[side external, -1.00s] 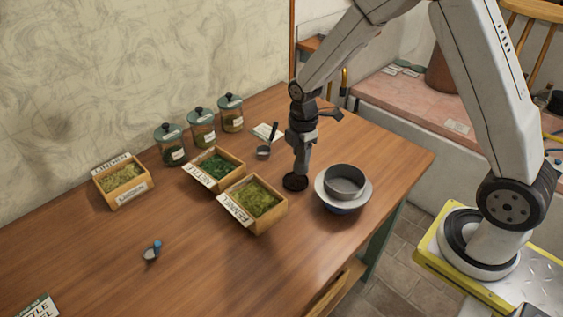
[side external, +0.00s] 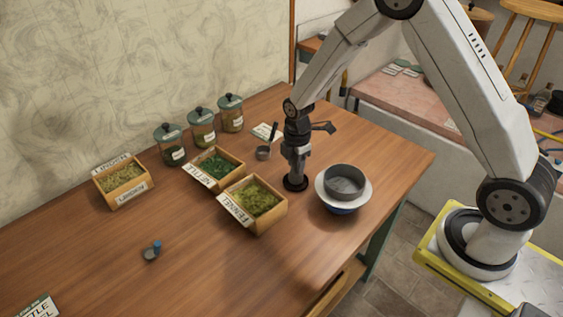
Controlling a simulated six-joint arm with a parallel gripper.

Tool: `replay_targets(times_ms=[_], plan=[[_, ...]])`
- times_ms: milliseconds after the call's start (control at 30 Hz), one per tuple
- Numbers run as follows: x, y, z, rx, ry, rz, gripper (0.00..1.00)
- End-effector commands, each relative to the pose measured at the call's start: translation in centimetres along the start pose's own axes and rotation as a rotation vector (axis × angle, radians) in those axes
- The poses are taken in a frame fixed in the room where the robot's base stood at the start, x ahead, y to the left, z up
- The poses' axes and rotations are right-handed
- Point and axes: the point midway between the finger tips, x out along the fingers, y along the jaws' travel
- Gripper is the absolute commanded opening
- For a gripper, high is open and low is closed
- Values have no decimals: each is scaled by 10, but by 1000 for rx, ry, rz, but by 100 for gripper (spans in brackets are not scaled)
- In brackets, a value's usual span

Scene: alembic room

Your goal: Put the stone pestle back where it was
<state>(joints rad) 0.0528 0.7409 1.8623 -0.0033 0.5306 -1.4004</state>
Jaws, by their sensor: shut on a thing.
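The grey stone pestle (side external: 296,172) hangs upright below my gripper (side external: 297,154), which is shut on its upper part. The pestle's lower end is over a small round black rest (side external: 295,184) on the wooden table. In this view the lower end overlaps the rest, and I cannot tell whether they touch. A grey bowl-shaped vessel (side external: 345,180) sits in a white and blue bowl (side external: 344,207) to the right of the pestle.
Lidded jars (side external: 201,130) line the back. The table's front left is mostly clear.

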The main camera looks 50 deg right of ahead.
Motion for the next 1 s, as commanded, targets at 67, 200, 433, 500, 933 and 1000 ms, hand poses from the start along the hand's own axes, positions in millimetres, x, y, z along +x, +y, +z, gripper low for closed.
replay_targets(times_ms=[67, 200, 433, 500, 933, 1000], plan=[[0, 0, 0, 0, 0, 1, 0], [0, 0, 0, 0, 0, 1, 0], [3, 0, 0, 0, 0, -1, 61], [3, 0, 0, 0, 0, -1, 80], [0, 0, 0, 0, 0, 0, 80], [-3, 0, 0, 0, 0, 1, 80]])
